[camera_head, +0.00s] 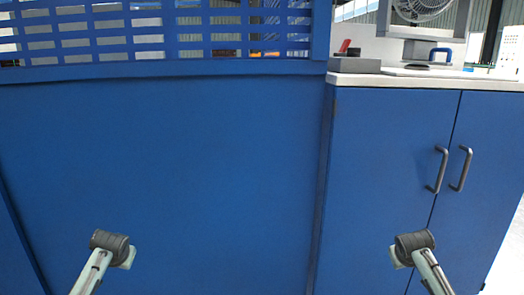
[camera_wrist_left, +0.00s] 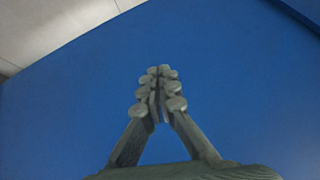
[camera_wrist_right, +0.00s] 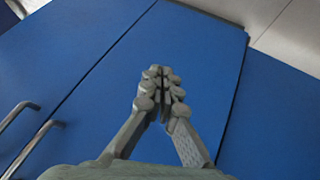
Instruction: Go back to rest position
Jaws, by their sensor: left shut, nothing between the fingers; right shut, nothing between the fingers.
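My left gripper (camera_wrist_left: 158,88) is shut and empty in the left wrist view, its fingertips together in front of a plain blue panel. My right gripper (camera_wrist_right: 160,88) is shut and empty in the right wrist view, in front of a blue cabinet door. In the head view only arm parts of mine show at the lower left and lower right; no fingers can be made out there. No amber bottle is in view.
A large blue panel (camera_head: 180,170) with a slotted top fills the left. A blue cabinet (camera_head: 385,150) with two grey handles (camera_head: 440,170) stands at the right. Its light worktop (camera_head: 430,82) carries a grey box (camera_head: 354,65) and a fan (camera_head: 422,8). Pale floor shows at the right edge.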

